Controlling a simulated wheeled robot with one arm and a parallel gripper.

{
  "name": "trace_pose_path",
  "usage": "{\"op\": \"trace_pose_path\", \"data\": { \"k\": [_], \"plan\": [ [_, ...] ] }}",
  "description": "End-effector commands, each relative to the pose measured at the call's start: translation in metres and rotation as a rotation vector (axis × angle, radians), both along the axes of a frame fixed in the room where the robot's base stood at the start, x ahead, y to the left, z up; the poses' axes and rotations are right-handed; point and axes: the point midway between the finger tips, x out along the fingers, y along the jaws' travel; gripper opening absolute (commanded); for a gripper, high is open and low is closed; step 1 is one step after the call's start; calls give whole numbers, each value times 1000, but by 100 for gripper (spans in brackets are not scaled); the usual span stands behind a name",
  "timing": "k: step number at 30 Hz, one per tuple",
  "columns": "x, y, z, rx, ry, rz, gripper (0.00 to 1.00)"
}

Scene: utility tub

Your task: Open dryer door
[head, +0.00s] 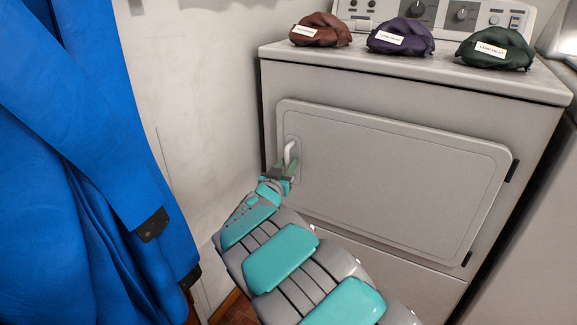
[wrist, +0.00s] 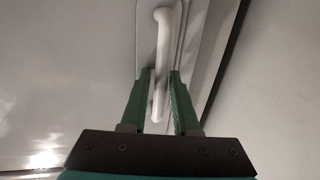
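The dryer door (head: 395,180) is a grey panel on the front of the dryer. It looks shut, with hinges on its right edge. Its white handle (head: 289,152) is at the door's upper left. My gripper (head: 285,165) is at the handle. In the wrist view, the handle (wrist: 163,60) runs down between the two green fingers of my gripper (wrist: 160,85). The fingers are apart, one on each side of the handle's lower part. A gap shows on both sides, so the handle is not gripped.
Three folded cloth bundles, brown (head: 321,30), purple (head: 401,37) and green (head: 495,48), lie on the dryer top (head: 420,68). Blue cloth (head: 85,160) hangs at the left. A pale wall (head: 200,110) stands left of the dryer.

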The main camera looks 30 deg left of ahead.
Motion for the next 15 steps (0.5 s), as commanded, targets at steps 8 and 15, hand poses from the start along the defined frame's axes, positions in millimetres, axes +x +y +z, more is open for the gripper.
{"op": "trace_pose_path", "data": {
  "k": [8, 15],
  "plan": [
    [0, 0, 0, 0, 0, 0, 0],
    [0, 0, 0, 0, 0, -1, 0]
  ]
}}
